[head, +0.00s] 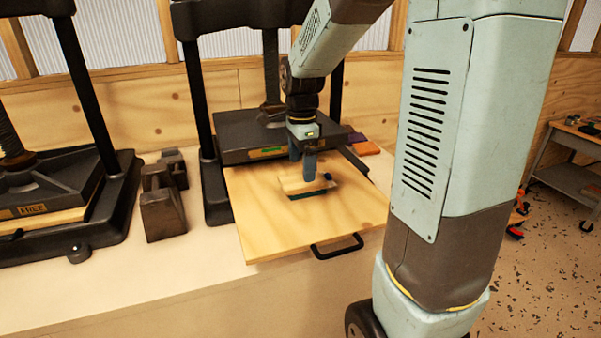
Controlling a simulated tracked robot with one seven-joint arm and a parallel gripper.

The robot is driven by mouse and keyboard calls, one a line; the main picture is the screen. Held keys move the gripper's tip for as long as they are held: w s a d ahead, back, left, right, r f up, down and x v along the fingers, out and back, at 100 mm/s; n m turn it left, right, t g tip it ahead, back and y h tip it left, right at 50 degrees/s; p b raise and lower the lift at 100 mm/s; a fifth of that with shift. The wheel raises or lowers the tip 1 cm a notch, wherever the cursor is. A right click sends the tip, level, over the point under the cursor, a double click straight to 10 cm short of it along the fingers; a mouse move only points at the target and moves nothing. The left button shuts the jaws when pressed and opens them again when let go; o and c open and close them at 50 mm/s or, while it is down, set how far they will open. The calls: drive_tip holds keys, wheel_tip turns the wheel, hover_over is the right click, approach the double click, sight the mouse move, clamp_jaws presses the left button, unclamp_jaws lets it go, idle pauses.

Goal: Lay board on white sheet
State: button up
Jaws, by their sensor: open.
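A small pale tan board (293,186) lies on a larger wooden panel (262,227), with a dark strip along its front edge. My gripper (310,173) points down right over the small board, with its dark blue-grey fingers at or just above it. The fingers are open; whether they touch the board I cannot tell. The fingers and the wrist hide part of the board and what lies behind it. I cannot make out a separate white sheet; anything under the small board is hidden.
The panel has a black handle (337,247) at its front and extends from a dark press (233,135). A second press (60,190) and brown metal blocks (160,207) stand to the left. An orange item (362,147) lies right. The pale bench front (190,262) is clear.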

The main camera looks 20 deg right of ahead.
wheel_tip(320, 180, up, 8)
drive_tip(key=s+r+n+t, duration=0.2)
drive_tip(key=s+n+t, duration=0.3)
drive_tip(key=s+n, duration=1.3)
drive_tip(key=shift+s+a+r+t, duration=0.2)
drive_tip(key=shift+s+r+t, duration=0.1)
drive_tip(key=shift+s, duration=0.45)
drive_tip(key=shift+c, duration=0.5)
